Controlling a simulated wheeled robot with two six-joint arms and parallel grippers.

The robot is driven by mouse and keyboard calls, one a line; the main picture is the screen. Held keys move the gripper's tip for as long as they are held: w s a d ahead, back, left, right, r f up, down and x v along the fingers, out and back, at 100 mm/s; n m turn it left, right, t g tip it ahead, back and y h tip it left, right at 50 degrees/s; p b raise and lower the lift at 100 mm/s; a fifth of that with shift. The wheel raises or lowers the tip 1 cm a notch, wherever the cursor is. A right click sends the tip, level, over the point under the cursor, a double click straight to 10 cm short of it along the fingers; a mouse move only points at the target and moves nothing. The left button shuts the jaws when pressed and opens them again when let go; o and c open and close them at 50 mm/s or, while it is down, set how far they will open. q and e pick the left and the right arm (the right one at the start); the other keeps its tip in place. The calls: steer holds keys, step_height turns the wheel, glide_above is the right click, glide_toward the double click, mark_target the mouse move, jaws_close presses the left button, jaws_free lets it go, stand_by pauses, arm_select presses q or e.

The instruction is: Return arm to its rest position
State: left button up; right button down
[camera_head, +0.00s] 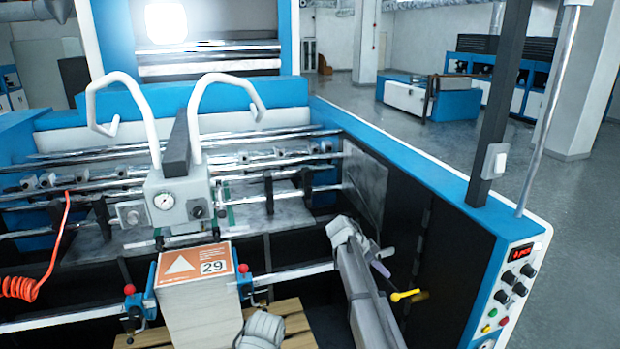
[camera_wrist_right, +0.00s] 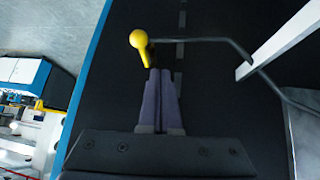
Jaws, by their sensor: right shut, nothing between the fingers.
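My right arm reaches up from the bottom of the head view. Its right gripper (camera_head: 381,269) shows there as a small purple finger, partly hidden by the wrist. In the right wrist view the two purple fingers of the right gripper (camera_wrist_right: 161,72) lie side by side, shut and empty. A yellow knob handle (camera_wrist_right: 139,42) is just beyond the fingertips, to their left; whether they touch is unclear. The same yellow handle (camera_head: 407,295) shows right of the wrist in the head view. A grey rounded link of mine shows at the bottom edge; no left fingers are visible.
A paper stack with an orange top sheet (camera_head: 197,262) stands on a wooden pallet (camera_head: 295,322) left of my right arm. The blue machine side wall (camera_head: 440,180) with a control panel (camera_head: 512,290) rises on the right. Metal rollers (camera_head: 260,145) cross behind. A bent grey rod (camera_wrist_right: 215,41) passes beyond the fingers.

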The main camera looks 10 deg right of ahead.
steer(key=s+a+f+n+y+b, duration=0.3)
steer(key=s+a+f+n+b, duration=0.5)
steer(key=s, duration=0.8)
steer(key=s+a+f+n+y+b, duration=0.4)
steer(key=s+a+f+n+b, duration=0.5)
steer(key=s+a+f+n, duration=0.3)
steer(key=s+a+f, duration=0.3)
steer(key=a, duration=0.1)
steer(key=shift+s+a+f+n, duration=0.25)
steer(key=shift+s+a+n, duration=0.05)
steer(key=shift+s, duration=0.1)
